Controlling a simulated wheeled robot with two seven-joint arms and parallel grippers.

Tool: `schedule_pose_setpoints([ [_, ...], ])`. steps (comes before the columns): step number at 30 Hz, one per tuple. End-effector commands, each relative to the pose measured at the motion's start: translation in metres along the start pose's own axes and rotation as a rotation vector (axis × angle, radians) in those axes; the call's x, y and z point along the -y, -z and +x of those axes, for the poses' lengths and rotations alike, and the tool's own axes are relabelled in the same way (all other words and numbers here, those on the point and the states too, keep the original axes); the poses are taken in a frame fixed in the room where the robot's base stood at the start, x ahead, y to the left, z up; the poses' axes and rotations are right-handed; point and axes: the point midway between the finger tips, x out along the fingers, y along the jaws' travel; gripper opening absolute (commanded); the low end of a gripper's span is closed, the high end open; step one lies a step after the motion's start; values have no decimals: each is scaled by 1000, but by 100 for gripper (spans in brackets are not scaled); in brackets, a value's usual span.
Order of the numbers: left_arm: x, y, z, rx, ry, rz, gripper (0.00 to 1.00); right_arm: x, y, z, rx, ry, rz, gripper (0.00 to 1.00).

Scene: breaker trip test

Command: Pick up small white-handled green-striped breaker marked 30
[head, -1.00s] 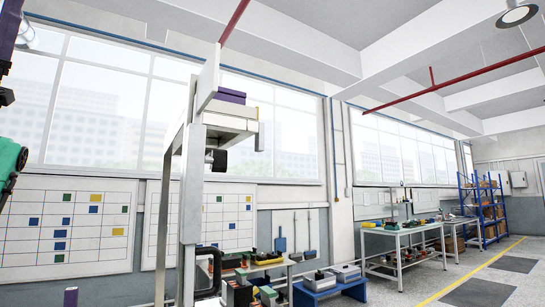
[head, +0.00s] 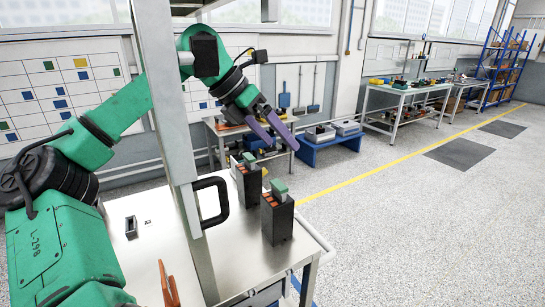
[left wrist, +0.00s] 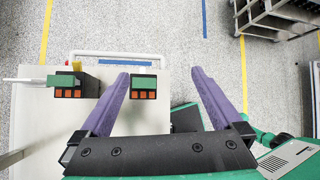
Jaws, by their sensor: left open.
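Two dark box breakers with green tops and orange terminals stand upright on the metal table (head: 150,255): a farther one (head: 248,187) and a nearer one (head: 277,222). The left wrist view shows one breaker (left wrist: 144,94) between my fingers in the picture and another (left wrist: 76,92) left of them, beside a pale bar (left wrist: 25,80). I cannot read a 30 on either, nor tell which has the white handle. My left gripper (head: 283,146) has purple fingers, open and empty, above the breakers; it also shows in the left wrist view (left wrist: 161,73). My right gripper is out of view.
A pale upright post (head: 165,100) and a black handle (head: 211,203) stand left of the breakers. A small dark socket (head: 131,227) and an orange piece (head: 168,284) are on the table.

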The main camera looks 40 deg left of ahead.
Motion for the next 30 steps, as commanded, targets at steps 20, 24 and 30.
schedule_pose_setpoints([
  [20, -26, 62, 104, -242, -168, 189, 100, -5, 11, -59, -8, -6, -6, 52],
  [24, -32, 72, 128, -248, -173, 189, 100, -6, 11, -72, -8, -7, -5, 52],
  [30, -35, 74, 144, -241, -172, 191, 100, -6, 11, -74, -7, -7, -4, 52],
])
